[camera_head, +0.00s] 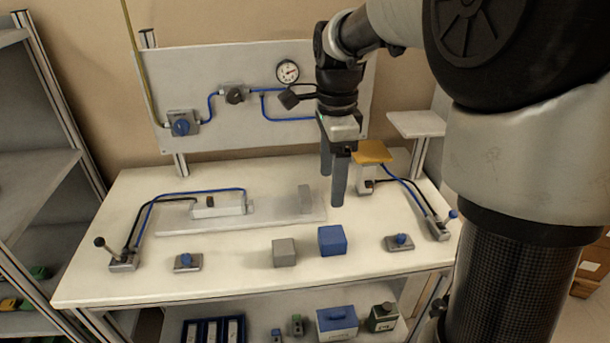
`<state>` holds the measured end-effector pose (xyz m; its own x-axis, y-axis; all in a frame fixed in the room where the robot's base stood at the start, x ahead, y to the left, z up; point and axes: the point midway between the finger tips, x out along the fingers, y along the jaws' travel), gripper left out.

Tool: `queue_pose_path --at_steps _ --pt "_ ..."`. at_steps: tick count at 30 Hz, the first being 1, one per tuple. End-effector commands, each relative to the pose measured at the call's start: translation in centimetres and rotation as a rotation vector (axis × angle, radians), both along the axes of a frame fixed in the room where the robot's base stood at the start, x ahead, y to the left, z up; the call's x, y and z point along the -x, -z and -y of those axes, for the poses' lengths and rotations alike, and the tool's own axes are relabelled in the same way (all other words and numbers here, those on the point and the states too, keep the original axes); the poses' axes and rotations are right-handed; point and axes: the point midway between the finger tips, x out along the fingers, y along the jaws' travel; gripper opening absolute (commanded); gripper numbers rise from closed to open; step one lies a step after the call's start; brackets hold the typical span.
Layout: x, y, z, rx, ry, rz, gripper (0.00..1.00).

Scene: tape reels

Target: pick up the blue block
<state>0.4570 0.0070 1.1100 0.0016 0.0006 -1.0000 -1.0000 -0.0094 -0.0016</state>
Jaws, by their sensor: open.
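The blue block (332,240) sits on the white workbench (225,280), right of the middle and near the front edge. A grey block (284,253) stands just left of it, with a small gap between them. My gripper (332,191) points down above the bench, its two fingers apart with nothing visible between them. In the picture its fingertips are a little above the blue block. They look apart from it, though the depth between them is hard to judge.
A plate with a cylinder (220,206) lies behind. Levers (122,256) (440,225) stand at both ends, with blue-knobbed boxes (187,262) (399,243) near the front. An orange-topped fixture (371,153) stands right of my gripper. A gauge panel (225,75) rises behind.

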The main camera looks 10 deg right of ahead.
Motion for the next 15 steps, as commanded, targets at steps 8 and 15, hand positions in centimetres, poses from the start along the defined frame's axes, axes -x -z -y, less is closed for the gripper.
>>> queue_pose_path --at_steps 8,15 --pt "0.1 5.6 0.1 -0.001 0.011 -0.008 0.69" --pt "0.1 10.3 0.1 -0.001 0.012 -0.006 0.69"
